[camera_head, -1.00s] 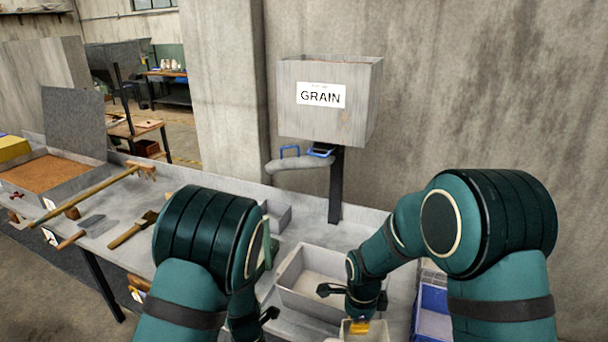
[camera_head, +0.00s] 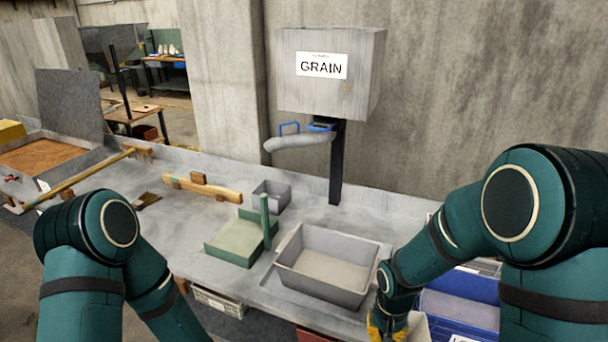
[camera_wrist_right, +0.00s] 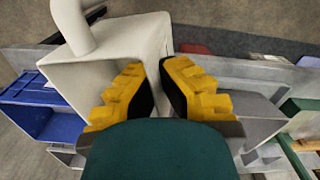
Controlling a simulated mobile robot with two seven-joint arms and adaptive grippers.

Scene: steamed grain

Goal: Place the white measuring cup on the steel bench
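The white measuring cup (camera_wrist_right: 110,72), box-shaped with a round handle, fills the upper left of the right wrist view. Only a small part of the cup (camera_head: 419,328) shows at the bottom of the head view. My right gripper (camera_wrist_right: 160,88) has its yellow fingers on either side of one cup wall, one inside and one outside, shut on it. In the head view this gripper (camera_head: 387,328) is at the lower edge, right of the grey tub. The steel bench (camera_head: 170,235) runs along the wall. My left gripper is below the head view, out of sight.
A grey tub (camera_head: 300,283), a green tray (camera_head: 230,253) and a small grey box (camera_head: 262,187) stand on the bench. Blue bins (camera_head: 465,310) are at right. Bare bench lies left of the green tray.

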